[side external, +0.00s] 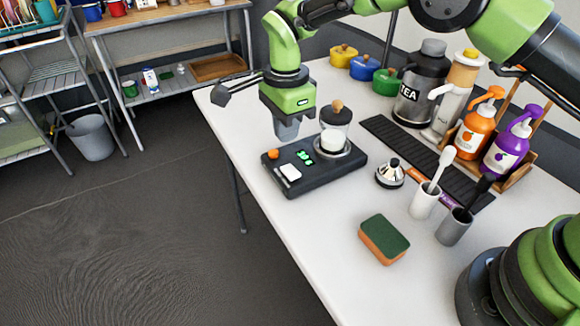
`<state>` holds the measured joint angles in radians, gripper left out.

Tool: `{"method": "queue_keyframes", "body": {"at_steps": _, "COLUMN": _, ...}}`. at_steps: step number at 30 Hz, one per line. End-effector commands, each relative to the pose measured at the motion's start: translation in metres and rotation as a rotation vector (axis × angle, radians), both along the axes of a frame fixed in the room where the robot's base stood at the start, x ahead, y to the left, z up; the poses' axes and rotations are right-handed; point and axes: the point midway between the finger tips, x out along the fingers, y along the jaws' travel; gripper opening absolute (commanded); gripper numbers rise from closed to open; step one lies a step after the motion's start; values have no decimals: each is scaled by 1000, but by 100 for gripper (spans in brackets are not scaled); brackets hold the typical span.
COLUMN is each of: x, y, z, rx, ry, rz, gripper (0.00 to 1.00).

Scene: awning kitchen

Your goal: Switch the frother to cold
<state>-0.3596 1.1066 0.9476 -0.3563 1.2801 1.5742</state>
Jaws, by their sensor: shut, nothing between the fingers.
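The frother (318,173) is a dark flat base on the white table. A clear jar (335,128) with a wooden knob and white contents stands at its back right. Its top has an orange knob (273,154), a white rocker or button (290,173) and a lit green display (305,157). I cannot read the display or tell the hot or cold setting. My gripper (288,138) points down just above the back left part of the base, left of the jar. It is shut and empty. I cannot tell whether the fingertips touch the base.
A sponge (384,239), a small metal piece (390,174) and two cups (424,201) with utensils stand right of the frother. A TEA canister (422,84), colored pots (364,67) and a bottle caddy (515,171) line the back. The table's front left is clear.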

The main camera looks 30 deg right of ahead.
Motion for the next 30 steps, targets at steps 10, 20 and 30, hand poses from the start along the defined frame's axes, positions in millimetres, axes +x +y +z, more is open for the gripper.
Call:
{"method": "queue_keyframes", "body": {"at_steps": 10, "x": 0, "y": 0, "z": 8, "rx": 0, "ry": -1, "rz": 1, "gripper": 0}}
{"method": "queue_keyframes", "body": {"at_steps": 20, "x": 0, "y": 0, "z": 16, "rx": -1, "ry": 0, "rz": 1, "gripper": 0}}
{"method": "queue_keyframes", "body": {"at_steps": 30, "x": 0, "y": 0, "z": 24, "rx": 0, "ry": 0, "rz": 0, "gripper": 0}}
